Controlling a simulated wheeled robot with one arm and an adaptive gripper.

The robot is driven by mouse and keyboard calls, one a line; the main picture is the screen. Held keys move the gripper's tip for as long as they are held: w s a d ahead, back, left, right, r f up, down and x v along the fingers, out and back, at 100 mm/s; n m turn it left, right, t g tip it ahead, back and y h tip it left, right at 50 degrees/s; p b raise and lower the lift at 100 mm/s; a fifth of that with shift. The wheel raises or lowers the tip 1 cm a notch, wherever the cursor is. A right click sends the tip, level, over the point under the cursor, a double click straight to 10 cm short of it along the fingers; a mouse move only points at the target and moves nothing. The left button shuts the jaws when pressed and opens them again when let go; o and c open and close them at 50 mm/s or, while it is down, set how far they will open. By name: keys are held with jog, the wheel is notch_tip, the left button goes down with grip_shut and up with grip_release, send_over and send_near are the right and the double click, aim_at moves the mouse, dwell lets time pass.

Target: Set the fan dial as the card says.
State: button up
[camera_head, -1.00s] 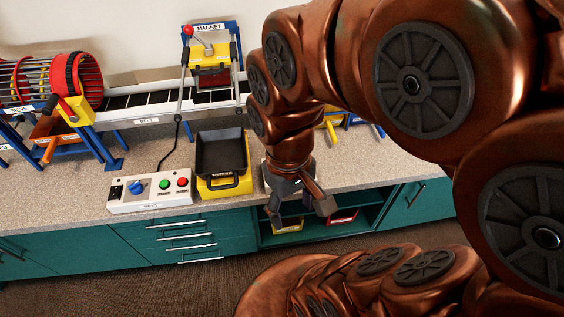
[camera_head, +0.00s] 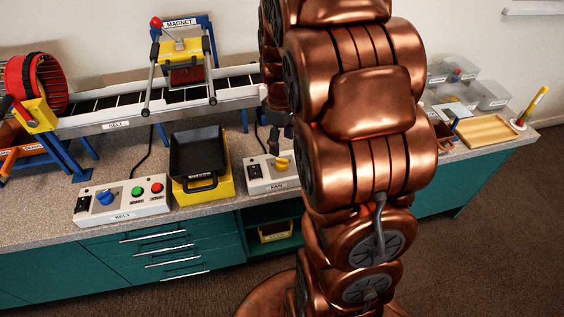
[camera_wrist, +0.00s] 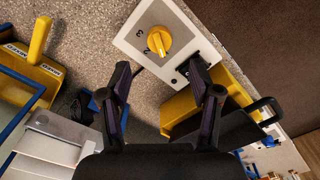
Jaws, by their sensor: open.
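The fan box (camera_head: 258,184) is a white panel labelled FAN, to the right of the black tray; my arm hides its right part. Its yellow dial (camera_head: 282,163) shows beside my arm. In the wrist view the box (camera_wrist: 128,41) has the yellow dial (camera_wrist: 158,41) with marks around it; I cannot read the setting for sure. My gripper (camera_wrist: 158,68) is open and empty, its two dark fingers spread below the dial in that picture, apart from it. In the head view the gripper (camera_head: 274,142) is mostly hidden by my arm, above the box. I cannot make out the card.
The belt box (camera_head: 122,200) with a blue dial and buttons stands left of the black tray (camera_head: 199,152) on its yellow base. The conveyor and magnet frame (camera_head: 180,45) stand behind. Clear bins (camera_head: 491,95) and a wooden tray (camera_head: 486,133) are at the right.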

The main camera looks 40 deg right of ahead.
aim_at(282, 160)
jog(key=shift+f+p, duration=0.5)
jog(key=shift+f, duration=3.4)
jog(key=c, duration=1.1)
